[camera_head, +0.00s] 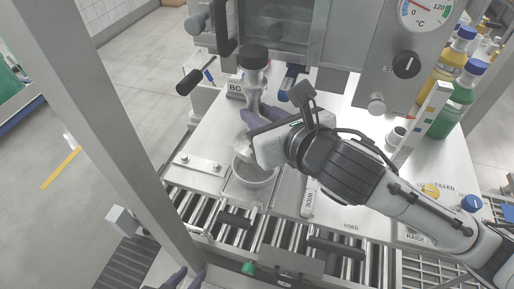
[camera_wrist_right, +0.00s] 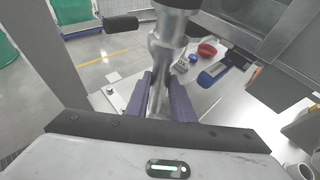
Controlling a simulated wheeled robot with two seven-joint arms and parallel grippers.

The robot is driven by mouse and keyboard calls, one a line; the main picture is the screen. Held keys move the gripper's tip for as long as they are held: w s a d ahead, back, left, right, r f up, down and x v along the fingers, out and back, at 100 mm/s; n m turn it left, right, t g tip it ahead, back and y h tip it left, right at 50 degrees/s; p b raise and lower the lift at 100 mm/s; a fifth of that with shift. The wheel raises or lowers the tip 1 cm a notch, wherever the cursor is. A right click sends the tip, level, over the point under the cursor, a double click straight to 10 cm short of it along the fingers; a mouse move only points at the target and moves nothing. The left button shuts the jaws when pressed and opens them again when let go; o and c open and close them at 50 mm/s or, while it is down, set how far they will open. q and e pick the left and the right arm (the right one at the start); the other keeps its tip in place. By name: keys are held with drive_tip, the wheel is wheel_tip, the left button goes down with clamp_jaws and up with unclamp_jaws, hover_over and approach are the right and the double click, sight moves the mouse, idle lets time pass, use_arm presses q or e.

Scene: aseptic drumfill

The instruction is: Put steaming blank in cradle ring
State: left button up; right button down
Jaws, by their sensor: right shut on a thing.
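My right gripper (camera_head: 258,115) is shut on an upright steel piece with a black cap (camera_head: 254,57), likely the steaming blank; no steam shows. In the right wrist view its steel shaft (camera_wrist_right: 162,75) stands between the purple fingers (camera_wrist_right: 163,105). A round grey steel ring or cup (camera_head: 254,174), probably the cradle ring, sits at the front edge of the worktop. My right gripper is above and behind it, and partly covers its far side. The blank is apart from it, farther back. My left gripper (camera_head: 188,277) shows only its purple fingertips at the bottom edge, spread and empty.
A steel machine with a dial (camera_head: 424,12) stands behind. A wipe tube (camera_head: 310,198) lies right of the ring. Rollers (camera_head: 280,232) run in front; bottles (camera_head: 447,72) stand at right.

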drive_tip(key=f, duration=0.3)
drive_tip(key=shift+s+f, duration=0.2)
drive_tip(key=shift+f, duration=0.2)
drive_tip(key=shift+f+b, duration=0.45)
drive_tip(key=shift+f, duration=1.5)
use_arm(q)
drive_tip(key=shift+s+f, duration=0.45)
drive_tip(key=shift+f, duration=0.2)
use_arm(e)
drive_tip(key=c, duration=2)
unclamp_jaws()
drive_tip(key=shift+f, duration=0.25)
drive_tip(key=o, duration=0.5)
drive_tip(key=shift+c, duration=0.2)
use_arm(q)
drive_tip(key=shift+w, duration=0.1)
drive_tip(key=shift+r, duration=0.1)
use_arm(e)
drive_tip(key=shift+r, duration=0.1)
